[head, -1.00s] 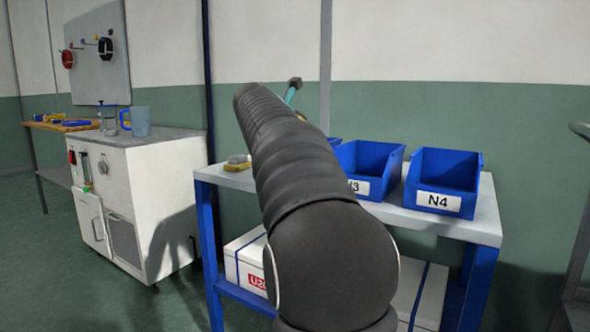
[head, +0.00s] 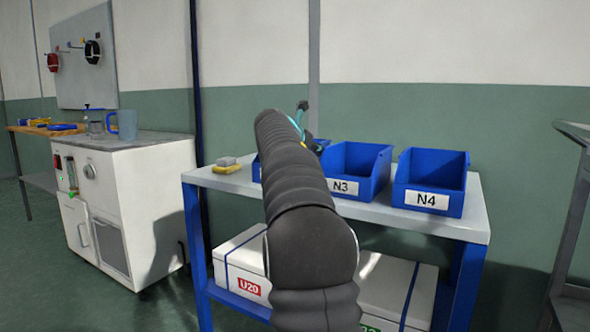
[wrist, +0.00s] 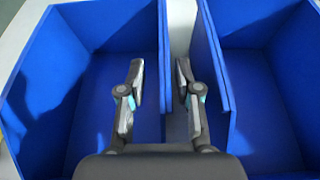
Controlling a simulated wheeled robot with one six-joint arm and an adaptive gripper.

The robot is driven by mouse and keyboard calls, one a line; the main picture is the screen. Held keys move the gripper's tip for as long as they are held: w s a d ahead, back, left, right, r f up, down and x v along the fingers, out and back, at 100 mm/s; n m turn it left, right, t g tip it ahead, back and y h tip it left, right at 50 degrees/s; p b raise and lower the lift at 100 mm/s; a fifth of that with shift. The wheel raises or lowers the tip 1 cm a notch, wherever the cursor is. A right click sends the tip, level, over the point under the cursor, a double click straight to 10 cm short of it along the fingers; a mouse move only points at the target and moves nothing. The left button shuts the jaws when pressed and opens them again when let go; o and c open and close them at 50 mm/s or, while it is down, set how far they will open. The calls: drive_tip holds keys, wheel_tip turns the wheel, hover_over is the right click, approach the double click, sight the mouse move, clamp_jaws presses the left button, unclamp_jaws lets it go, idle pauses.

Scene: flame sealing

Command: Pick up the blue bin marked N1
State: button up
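No label N1 shows. In the head view, part of a blue bin (head: 257,168) shows left of my arm, its label hidden behind the arm. In the wrist view, two blue bins stand side by side, a left bin (wrist: 85,75) and a right bin (wrist: 265,85), with a narrow gap between them; their labels are out of sight. My gripper (wrist: 160,75) is open and empty. Its left finger is over the left bin's inside and its right finger is over the gap, with the left bin's right wall between them. I cannot tell whether they touch the wall.
Bins N3 (head: 357,168) and N4 (head: 431,180) stand to the right on the grey-topped table (head: 380,211). A yellow and grey item (head: 227,165) lies near its left end. White boxes (head: 243,262) sit on the lower shelf. A white cabinet (head: 135,210) stands left.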

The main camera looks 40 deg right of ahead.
drive_tip(key=shift+w+d+f, duration=0.2)
drive_tip(key=shift+d, duration=0.5)
drive_tip(key=shift+c, duration=0.2)
clamp_jaws()
drive_tip(key=shift+r, duration=0.1)
